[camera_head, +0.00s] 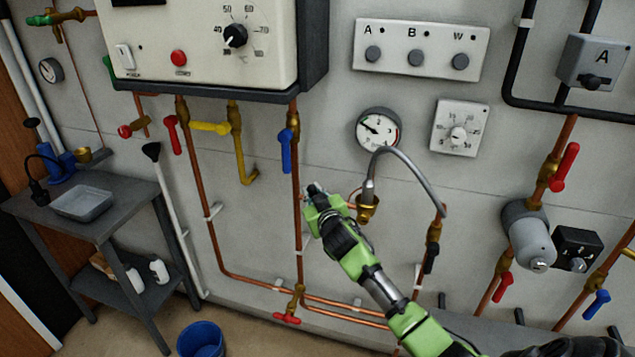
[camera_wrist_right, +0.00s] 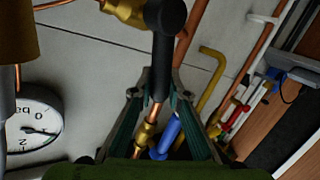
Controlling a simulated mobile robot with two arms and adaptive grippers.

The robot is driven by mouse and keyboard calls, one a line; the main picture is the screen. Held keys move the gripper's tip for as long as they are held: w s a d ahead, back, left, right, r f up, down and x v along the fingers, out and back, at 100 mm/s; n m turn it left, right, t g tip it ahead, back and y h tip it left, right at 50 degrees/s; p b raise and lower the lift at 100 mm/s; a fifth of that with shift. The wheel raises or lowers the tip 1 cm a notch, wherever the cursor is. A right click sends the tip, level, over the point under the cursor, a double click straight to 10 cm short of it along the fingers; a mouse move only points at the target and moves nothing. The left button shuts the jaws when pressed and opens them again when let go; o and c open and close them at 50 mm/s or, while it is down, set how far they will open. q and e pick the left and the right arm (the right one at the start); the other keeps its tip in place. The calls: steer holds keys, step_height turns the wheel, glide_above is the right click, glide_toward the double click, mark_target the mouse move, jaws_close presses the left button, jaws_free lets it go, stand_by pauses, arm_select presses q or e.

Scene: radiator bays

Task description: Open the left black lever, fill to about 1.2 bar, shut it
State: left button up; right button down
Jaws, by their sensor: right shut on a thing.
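My right gripper (camera_head: 313,190) reaches up from the lower right in the head view, beside the left brass valve (camera_head: 368,207) of the filling loop. In the right wrist view its fingers (camera_wrist_right: 156,85) are shut on the left black lever (camera_wrist_right: 162,55). In the head view the gripper mostly hides this lever, and I cannot tell its exact angle. A grey hose (camera_head: 410,168) arches from this valve to the right valve, whose black lever (camera_head: 430,260) points down. The pressure gauge (camera_head: 378,129) hangs above; its needle points up-left, exact reading too small. My left gripper is not in view.
A blue lever (camera_head: 287,152) on a copper pipe hangs close to the gripper's upper left. A yellow pipe (camera_head: 243,160) is farther left. A dial box (camera_head: 459,128) is right of the gauge. A grey bench (camera_head: 120,215) and blue bucket (camera_head: 202,340) stand at left.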

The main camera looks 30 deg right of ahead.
steer(key=shift+w+a+f+n+g+p, duration=0.1)
steer(key=shift+w+a+n+g+p, duration=0.2)
steer(key=shift+n+g+p, duration=0.25)
steer(key=shift+f, duration=0.15)
steer(key=c, duration=1.9)
jaws_free()
steer(key=shift+w, duration=0.1)
steer(key=v, duration=1.2)
steer(key=shift+a+f, duration=0.1)
